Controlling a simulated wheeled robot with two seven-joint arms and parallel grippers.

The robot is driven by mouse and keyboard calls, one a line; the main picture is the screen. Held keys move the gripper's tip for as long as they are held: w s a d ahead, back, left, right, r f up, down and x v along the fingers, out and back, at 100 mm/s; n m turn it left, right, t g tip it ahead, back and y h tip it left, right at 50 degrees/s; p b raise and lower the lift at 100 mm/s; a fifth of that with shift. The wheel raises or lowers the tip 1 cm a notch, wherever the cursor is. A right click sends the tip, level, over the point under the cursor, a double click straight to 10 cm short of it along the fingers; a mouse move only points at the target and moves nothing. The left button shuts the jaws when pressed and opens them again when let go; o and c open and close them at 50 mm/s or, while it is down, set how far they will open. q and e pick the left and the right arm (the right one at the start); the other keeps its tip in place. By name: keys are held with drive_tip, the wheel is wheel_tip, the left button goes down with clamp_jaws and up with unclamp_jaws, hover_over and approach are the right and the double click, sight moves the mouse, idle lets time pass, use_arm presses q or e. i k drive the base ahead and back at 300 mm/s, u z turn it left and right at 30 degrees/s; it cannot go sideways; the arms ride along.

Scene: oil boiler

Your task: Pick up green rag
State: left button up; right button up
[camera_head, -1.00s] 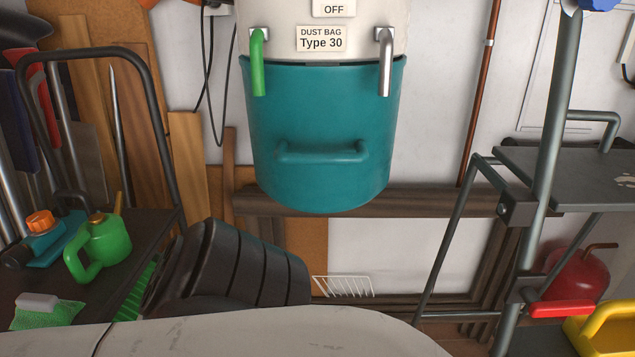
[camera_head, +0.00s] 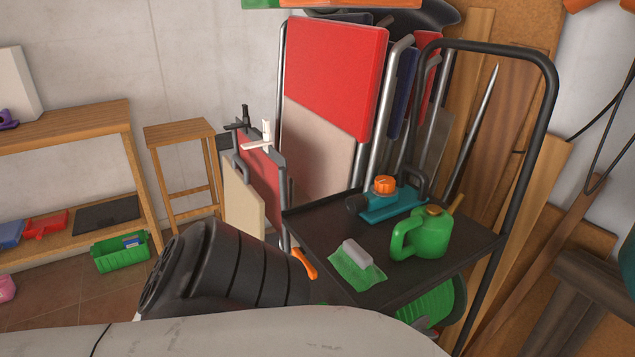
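The green rag (camera_head: 357,275) lies on the dark top tray (camera_head: 320,229) of a black trolley, near the tray's front edge. A grey block-like piece (camera_head: 357,253) sits on top of the rag and covers part of it. Neither of my grippers shows in the head view. A black ribbed part at the lower left and the pale curved surface along the bottom are mine.
A green oil can (camera_head: 428,235) stands on the tray right of the rag. A teal tool with an orange cap (camera_head: 390,205) lies behind. The trolley's black tubular handle (camera_head: 548,120) rises at the right. A wooden stool (camera_head: 185,178) stands left.

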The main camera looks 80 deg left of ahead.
sight(353, 263)
drive_tip(key=u, duration=2.2)
drive_tip(key=i, duration=0.5)
drive_tip(key=k, duration=0.95)
drive_tip(key=z, duration=1.3)
drive_tip(key=i, duration=0.7)
drive_tip(key=u, duration=2.15)
